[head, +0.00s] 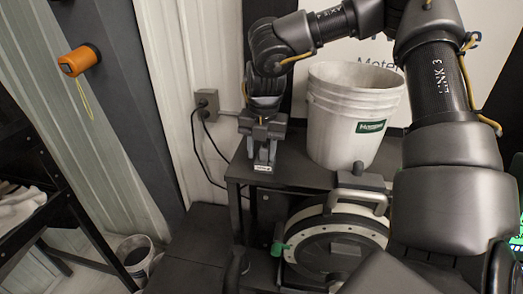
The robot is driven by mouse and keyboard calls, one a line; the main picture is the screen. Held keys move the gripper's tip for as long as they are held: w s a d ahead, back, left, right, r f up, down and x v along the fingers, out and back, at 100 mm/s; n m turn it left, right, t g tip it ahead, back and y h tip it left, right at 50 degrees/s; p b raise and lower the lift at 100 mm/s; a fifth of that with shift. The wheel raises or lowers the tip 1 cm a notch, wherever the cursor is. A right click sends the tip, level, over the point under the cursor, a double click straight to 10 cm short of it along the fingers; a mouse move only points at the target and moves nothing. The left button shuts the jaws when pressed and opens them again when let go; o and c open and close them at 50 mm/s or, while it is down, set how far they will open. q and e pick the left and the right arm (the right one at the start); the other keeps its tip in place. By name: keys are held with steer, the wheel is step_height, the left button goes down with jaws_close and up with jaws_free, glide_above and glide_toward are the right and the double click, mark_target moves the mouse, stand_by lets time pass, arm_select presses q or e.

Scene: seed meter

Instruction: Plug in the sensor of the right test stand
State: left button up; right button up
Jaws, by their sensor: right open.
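A test stand (232,180) with a dark top stands in the middle, with a round seed meter (335,240) with a pale rim below it. I cannot tell the sensor or its plug apart in this view. A grey outlet box (207,100) on the wall has dark cords hanging from it towards the stand. My left gripper is out of view.
A white bucket (345,135) stands on the stand, close right of my right gripper. A metal handle (357,198) and a green knob (280,249) stick out at the meter. An orange reel (78,60) hangs on the left post. A small bucket (134,258) stands lower left.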

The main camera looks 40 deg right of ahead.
mark_target(267, 163)
steer(key=s+f, duration=0.1)
steer(key=f, duration=0.1)
steer(key=shift+s+f+g, duration=0.4)
steer(key=r, duration=0.2)
steer(key=w+r+b, duration=0.1)
steer(key=r, duration=0.1)
steer(key=r+b, duration=0.1)
steer(key=r, duration=0.1)
steer(key=shift+w+d, duration=0.3)
steer(key=shift+w, duration=0.05)
steer(key=shift+t, duration=0.4)
steer(key=r, duration=0.4)
steer(key=s+a+r, duration=0.1)
steer(key=r, duration=0.1)
steer(key=shift+r, duration=0.4)
steer(key=shift+w+d+r, duration=0.2)
steer(key=shift+w+r, duration=0.1)
steer(key=shift+s+r, duration=0.1)
steer(key=shift+s+a, duration=0.1)
